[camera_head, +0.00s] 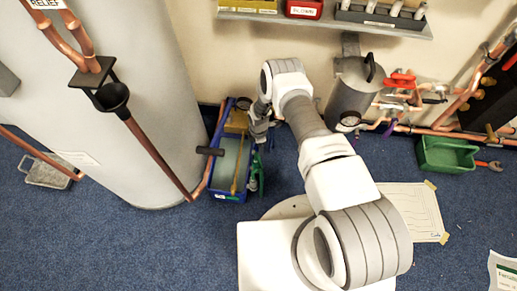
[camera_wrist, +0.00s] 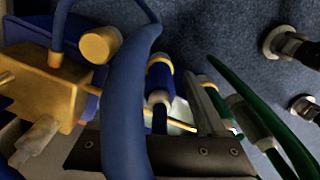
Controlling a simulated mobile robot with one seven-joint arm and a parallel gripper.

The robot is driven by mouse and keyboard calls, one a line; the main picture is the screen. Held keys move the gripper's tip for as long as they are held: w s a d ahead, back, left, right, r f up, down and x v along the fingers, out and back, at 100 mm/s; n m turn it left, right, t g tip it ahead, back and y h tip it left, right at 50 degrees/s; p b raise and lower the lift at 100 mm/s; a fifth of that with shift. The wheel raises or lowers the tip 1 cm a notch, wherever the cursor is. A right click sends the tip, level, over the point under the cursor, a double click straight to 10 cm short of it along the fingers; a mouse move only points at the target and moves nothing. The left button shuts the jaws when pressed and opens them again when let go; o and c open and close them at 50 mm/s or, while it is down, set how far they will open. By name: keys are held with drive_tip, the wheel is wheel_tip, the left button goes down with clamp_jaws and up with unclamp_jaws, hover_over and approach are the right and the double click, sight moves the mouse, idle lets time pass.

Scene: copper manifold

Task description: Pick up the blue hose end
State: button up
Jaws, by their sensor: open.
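The blue hose end (camera_wrist: 160,78), a blue sleeve with a brass-coloured ring and a pale collar, shows near the middle of the wrist view. My gripper (camera_wrist: 156,112) is open, its dark crosspiece at the bottom of that view. The right grey finger stands just right of the hose end; the left finger is partly hidden. A thick blue hose (camera_wrist: 126,95) arcs close to the camera across the crosspiece. In the head view my gripper (camera_head: 258,130) is over the right side of a blue bin (camera_head: 213,172); the hose end cannot be made out there.
A green hose end (camera_wrist: 252,115) is right of my gripper. A brass block (camera_wrist: 45,85) stands at left. The grey cylinder (camera_head: 352,92), copper pipes (camera_head: 455,108) and green tray (camera_head: 447,153) are to the right. A white tank (camera_head: 140,110) stands left of the bin.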

clamp_jaws()
idle(0.3)
wheel_tip(320, 180, up, 5)
drive_tip(key=shift+p, duration=1.2)
drive_tip(key=s+d+r+p, duration=0.1)
drive_tip(key=d+r+p, duration=0.2)
drive_tip(key=d+r, duration=0.3)
drive_tip(key=d, duration=0.5)
drive_tip(key=shift+s+d, duration=0.25)
drive_tip(key=shift+s, duration=0.1)
drive_tip(key=shift+r, duration=0.1)
wheel_tip(320, 180, up, 4)
drive_tip(key=p, duration=0.2)
drive_tip(key=shift+r+p, duration=0.2)
drive_tip(key=shift+p, duration=0.15)
